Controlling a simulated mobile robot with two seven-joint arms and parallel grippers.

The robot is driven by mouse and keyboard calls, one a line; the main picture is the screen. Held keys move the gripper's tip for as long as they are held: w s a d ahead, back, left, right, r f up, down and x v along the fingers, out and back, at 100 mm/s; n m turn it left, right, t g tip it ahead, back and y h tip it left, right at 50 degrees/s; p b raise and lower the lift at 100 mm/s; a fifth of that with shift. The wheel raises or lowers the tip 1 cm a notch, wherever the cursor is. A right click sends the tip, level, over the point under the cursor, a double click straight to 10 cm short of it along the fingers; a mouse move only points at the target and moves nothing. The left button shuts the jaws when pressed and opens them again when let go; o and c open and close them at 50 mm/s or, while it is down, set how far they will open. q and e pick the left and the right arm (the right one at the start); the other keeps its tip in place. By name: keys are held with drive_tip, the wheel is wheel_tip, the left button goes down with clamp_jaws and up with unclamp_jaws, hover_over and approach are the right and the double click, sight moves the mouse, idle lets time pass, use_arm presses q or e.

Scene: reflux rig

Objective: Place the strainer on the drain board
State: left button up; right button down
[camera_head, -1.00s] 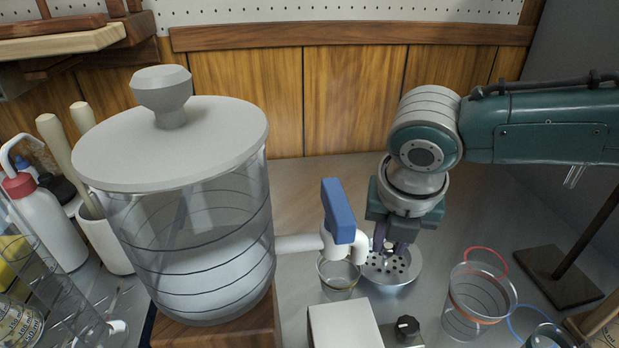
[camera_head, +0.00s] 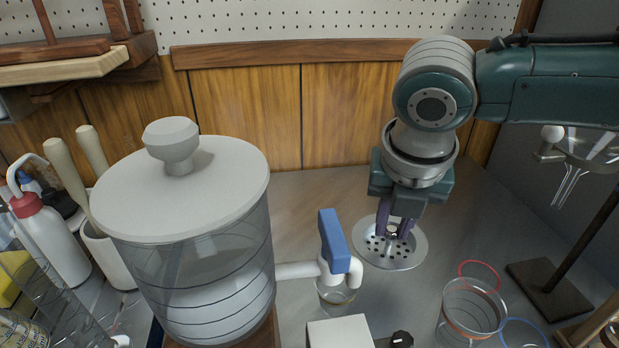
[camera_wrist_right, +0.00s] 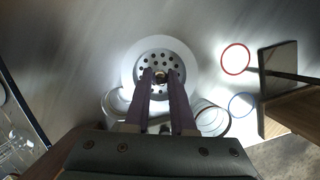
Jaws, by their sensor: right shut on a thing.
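The strainer (camera_head: 401,257) is a round metal disc with many holes and a small knob in its middle. My right gripper (camera_head: 394,231) points down and is shut on the strainer's knob, holding it above the grey bench. In the right wrist view the strainer (camera_wrist_right: 147,68) lies beyond the fingertips, with the gripper (camera_wrist_right: 161,77) at its centre. I cannot make out the drain board in either view. My left gripper is not in view.
A large lidded glass tank (camera_head: 190,240) with a blue-handled tap (camera_head: 333,238) stands left of the strainer. A small glass (camera_head: 336,293) sits under the spout. A clear beaker (camera_head: 470,312) and a dark stand base (camera_head: 543,287) are at right. Bench behind is clear.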

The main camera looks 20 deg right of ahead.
wheel_tip(320, 180, up, 12)
drive_tip(key=p, duration=0.3)
wheel_tip(320, 180, up, 14)
drive_tip(key=m+g+h+p, duration=0.1)
drive_tip(key=m+g+p, duration=0.2)
drive_tip(key=m+p, duration=0.75)
hover_over(392, 231)
drive_tip(key=s+a+b, duration=0.2)
drive_tip(key=a+b, duration=0.1)
drive_tip(key=a, duration=0.2)
drive_tip(key=m, duration=0.2)
drive_tip(key=s+r+m+g+y+p, duration=0.1)
drive_tip(key=s+r+m+p, duration=0.2)
drive_tip(key=r+p, duration=1.2)
drive_tip(key=s+a+r+m+g+y+p, duration=0.1)
drive_tip(key=s+r+m+p, duration=0.3)
drive_tip(key=r+m+p, duration=0.4)
drive_tip(key=s+a+r+m+g+y+p, duration=0.1)
drive_tip(key=s+r+m+p, duration=0.2)
drive_tip(key=r+p, duration=1.9)
wheel_tip(392, 231, up, 6)
drive_tip(key=shift+s+a+f+m, duration=0.1)
drive_tip(key=shift+s+a+m, duration=0.1)
drive_tip(key=shift+m, duration=1.05)
drive_tip(key=shift+f, duration=0.1)
